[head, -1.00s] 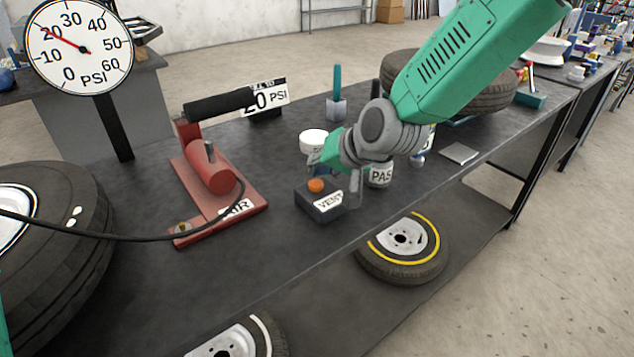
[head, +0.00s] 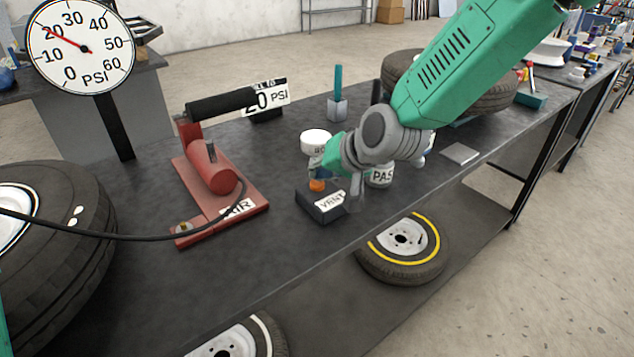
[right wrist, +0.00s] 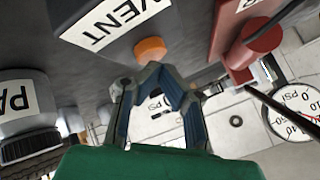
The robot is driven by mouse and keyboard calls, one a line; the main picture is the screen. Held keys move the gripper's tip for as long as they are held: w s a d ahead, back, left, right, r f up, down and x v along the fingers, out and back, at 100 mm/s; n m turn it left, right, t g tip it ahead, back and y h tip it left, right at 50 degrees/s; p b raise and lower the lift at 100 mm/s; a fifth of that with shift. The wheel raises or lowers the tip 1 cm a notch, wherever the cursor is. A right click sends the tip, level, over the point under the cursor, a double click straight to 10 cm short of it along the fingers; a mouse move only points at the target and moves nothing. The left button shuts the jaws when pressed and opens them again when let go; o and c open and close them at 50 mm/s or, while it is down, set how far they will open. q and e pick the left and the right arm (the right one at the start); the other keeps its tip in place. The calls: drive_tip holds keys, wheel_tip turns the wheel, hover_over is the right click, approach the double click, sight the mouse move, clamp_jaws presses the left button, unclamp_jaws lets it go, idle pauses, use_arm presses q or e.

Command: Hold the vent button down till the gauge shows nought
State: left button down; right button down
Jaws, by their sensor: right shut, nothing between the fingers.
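The vent box (head: 322,204), dark with a VENT label, sits on the bench with its orange button (head: 317,185) on top. In the right wrist view the button (right wrist: 150,48) is just beyond the fingertips. My right gripper (head: 322,172) is shut and empty, with its tips close by the button and partly in front of it. I cannot tell whether they touch it. The gauge (head: 82,47) is a white PSI dial at upper left. Its red needle points close to 20. The left gripper is not in view.
A red air pump (head: 212,180) with a black handle and hose stands left of the vent box. A large tire (head: 50,235) fills the left. The front of the bench is clear.

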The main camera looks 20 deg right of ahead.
sight(318, 183)
drive_tip(key=shift+f, duration=0.5)
idle(1.8)
drive_tip(key=shift+r, duration=0.1)
idle(0.6)
drive_tip(key=shift+a+r+p, duration=0.1)
drive_tip(key=shift+r+p, duration=0.65)
drive_tip(key=shift+r, duration=0.15)
wheel_tip(318, 183, up, 5)
drive_tip(key=p, duration=0.4)
drive_tip(key=shift+p, duration=0.35)
